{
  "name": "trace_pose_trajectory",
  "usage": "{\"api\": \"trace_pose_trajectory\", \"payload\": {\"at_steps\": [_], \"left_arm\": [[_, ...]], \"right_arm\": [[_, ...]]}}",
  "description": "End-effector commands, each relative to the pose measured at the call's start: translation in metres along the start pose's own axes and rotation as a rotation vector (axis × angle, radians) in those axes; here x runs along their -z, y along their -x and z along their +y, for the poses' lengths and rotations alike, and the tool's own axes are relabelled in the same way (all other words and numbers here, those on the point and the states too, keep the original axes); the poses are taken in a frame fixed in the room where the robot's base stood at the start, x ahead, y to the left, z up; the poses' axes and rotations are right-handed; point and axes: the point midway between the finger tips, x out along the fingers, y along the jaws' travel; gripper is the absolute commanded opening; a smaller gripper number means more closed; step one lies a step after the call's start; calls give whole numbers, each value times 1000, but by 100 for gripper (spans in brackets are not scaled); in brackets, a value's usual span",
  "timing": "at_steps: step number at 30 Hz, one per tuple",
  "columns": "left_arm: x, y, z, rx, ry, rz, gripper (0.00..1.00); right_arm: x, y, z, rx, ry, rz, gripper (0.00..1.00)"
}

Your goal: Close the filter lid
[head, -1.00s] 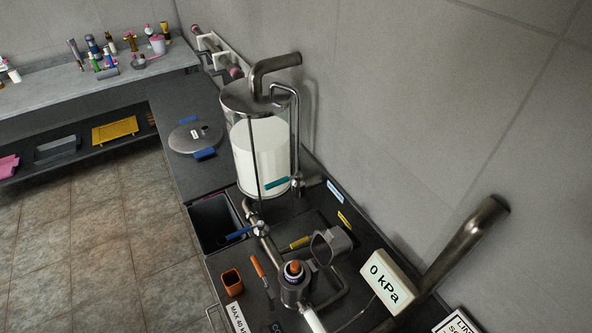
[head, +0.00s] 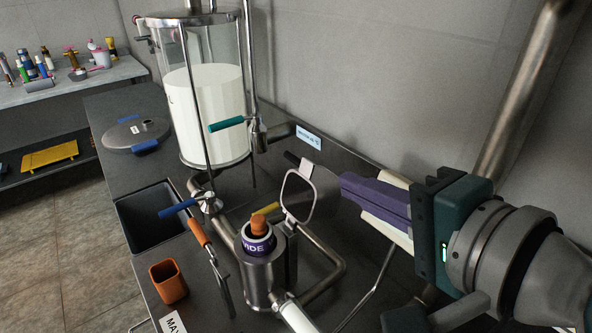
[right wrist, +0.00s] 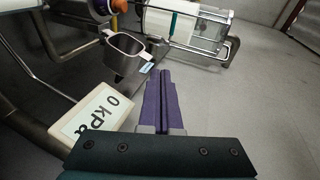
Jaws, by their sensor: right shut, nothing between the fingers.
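The filter housing (head: 262,285) is a steel cylinder on the bench with a purple-banded cartridge (head: 257,244) and orange knob in its open top. The filter lid (head: 300,197), a rounded steel frame, stands open and raised at the housing's right rear. In the right wrist view the lid (right wrist: 124,54) lies left of my fingertips. My right gripper (head: 343,187) has purple fingers shut together with nothing between them. Its tips are just right of the lid in the head view; I cannot tell whether they touch. My left gripper is not in view.
A glass tank (head: 212,110) of white liquid stands behind, with a teal-handled valve (head: 226,124). An orange-handled lever (head: 199,233), a blue valve handle (head: 178,208) and an orange cup (head: 168,282) are left of the filter. The pressure display (right wrist: 98,112) is near my right gripper.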

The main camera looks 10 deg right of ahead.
Motion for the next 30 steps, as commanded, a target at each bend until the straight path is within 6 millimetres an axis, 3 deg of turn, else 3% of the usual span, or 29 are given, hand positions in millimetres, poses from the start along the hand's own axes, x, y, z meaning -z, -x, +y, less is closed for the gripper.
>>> {"api": "trace_pose_trajectory", "payload": {"at_steps": [1,7,16,30], "left_arm": [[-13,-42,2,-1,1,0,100],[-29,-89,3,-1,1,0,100],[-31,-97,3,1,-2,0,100],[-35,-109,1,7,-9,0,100]], "right_arm": [[2,-19,34,45,-84,25,0],[18,-45,59,186,-342,101,0],[29,-61,57,238,-435,128,0],[41,-135,43,235,-429,127,0]]}}
